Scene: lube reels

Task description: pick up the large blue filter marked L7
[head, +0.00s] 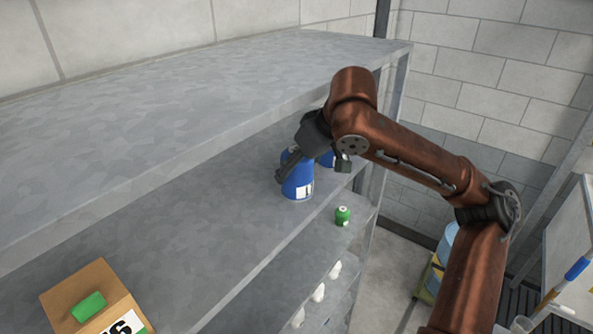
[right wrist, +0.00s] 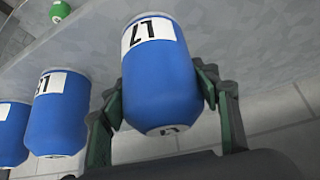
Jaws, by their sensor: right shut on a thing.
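The large blue filter marked L7 (head: 297,181) is at the far end of the middle shelf in the head view. In the right wrist view the blue L7 filter (right wrist: 160,78) fills the centre, its white label inverted. My right gripper (head: 312,168) is shut on it, with one finger on each side; the fingers (right wrist: 159,94) also show in the right wrist view. I cannot tell whether its base touches the shelf. My left gripper is not in view.
Other blue filters stand close by, one labelled (right wrist: 60,115) and one at the left edge (right wrist: 11,135). A green can (head: 342,215) is on a lower shelf. A brown box (head: 85,295) is at lower left. The upper shelf (head: 200,90) overhangs the filter's shelf.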

